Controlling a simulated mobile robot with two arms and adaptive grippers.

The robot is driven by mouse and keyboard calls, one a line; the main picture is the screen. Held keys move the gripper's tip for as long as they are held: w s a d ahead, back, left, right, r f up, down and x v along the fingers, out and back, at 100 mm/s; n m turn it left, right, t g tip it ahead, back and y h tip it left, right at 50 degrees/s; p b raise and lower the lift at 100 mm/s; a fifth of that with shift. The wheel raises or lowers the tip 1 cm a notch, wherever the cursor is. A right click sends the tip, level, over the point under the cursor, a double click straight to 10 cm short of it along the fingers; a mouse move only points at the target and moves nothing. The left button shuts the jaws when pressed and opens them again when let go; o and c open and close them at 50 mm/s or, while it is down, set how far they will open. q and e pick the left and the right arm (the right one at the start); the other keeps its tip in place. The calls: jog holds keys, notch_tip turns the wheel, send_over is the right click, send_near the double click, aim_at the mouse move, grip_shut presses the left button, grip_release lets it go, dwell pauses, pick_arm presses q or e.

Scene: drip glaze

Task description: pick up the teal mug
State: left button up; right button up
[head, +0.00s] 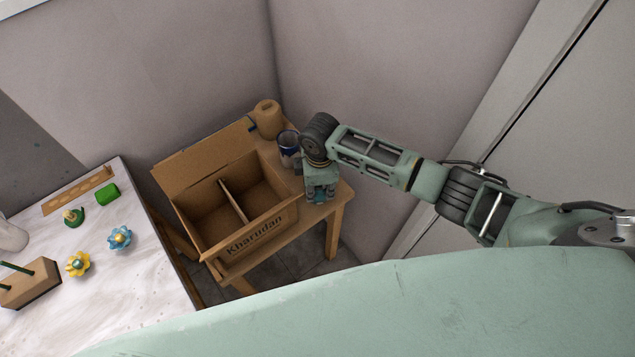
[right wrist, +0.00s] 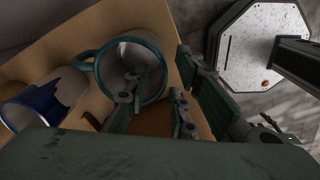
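The teal mug (right wrist: 152,50) stands on the small wooden table, its mouth facing my right wrist camera and its handle to the left. In the head view only a small teal patch of it (head: 319,198) shows beneath my gripper. My right gripper (head: 321,188) points down over the mug. In the right wrist view the gripper (right wrist: 160,82) is open, with one finger over or inside the mouth and others outside the right side of the rim. Whether any finger touches the mug cannot be told. My left gripper is not in view.
A blue-and-white mug (head: 289,143) stands close by, behind the gripper. An open cardboard box (head: 262,232) and a brown jar (head: 268,119) share the wooden table (head: 341,204). A marbled table (head: 135,262) with small toys lies left. Walls are close behind.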

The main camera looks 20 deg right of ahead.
jog(key=shift+s+f, duration=0.1)
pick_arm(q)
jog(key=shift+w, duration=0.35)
pick_arm(e)
grip_shut()
dwell(0.3)
